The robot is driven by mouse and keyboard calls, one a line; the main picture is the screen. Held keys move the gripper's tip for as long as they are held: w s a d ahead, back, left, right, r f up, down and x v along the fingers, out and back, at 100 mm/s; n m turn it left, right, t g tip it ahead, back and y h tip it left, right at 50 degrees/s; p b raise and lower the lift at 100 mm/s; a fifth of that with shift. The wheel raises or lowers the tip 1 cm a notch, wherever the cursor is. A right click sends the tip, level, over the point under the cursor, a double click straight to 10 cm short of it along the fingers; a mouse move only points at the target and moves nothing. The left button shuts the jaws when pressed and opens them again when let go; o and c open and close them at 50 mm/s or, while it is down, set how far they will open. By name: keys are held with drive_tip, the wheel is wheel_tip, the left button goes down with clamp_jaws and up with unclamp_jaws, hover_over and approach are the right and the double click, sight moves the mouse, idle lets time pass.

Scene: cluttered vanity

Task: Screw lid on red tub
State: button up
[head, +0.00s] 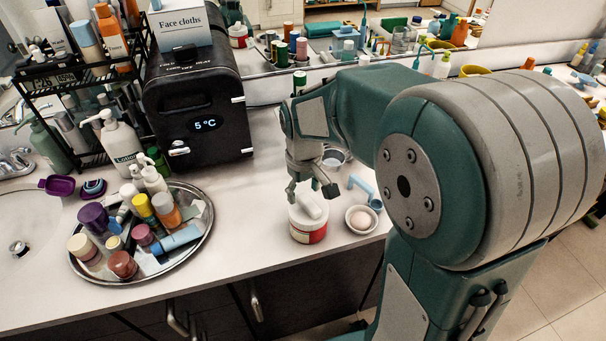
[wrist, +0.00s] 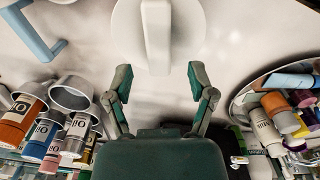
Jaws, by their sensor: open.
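The red tub (head: 311,235) stands upright on the white counter near its front edge, with a red and white label. A white lid with a raised bar handle (head: 312,206) sits over its top; I cannot tell whether it is threaded on. In the wrist view the round lid (wrist: 127,28) shows from above with its bar pointing toward my gripper. My gripper (head: 312,190) is just above and behind the tub. In the wrist view my gripper (wrist: 158,80) is open, its fingers apart on either side of the bar's near end, with nothing between the pads.
A small white bowl with a pale round item (head: 361,220) stands close right of the tub, with a light blue object (head: 365,190) behind it. A silver tray (head: 200,245) of bottles lies left. A black cooler box (head: 195,100) stands behind. Counter between tray and tub is clear.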

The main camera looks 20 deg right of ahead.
drive_tip(key=shift+f, duration=1.2)
clamp_jaws()
drive_tip(key=shift+s+d+m, duration=0.1)
drive_tip(key=shift+m, duration=1.8)
unclamp_jaws()
drive_tip(key=shift+f, duration=0.1)
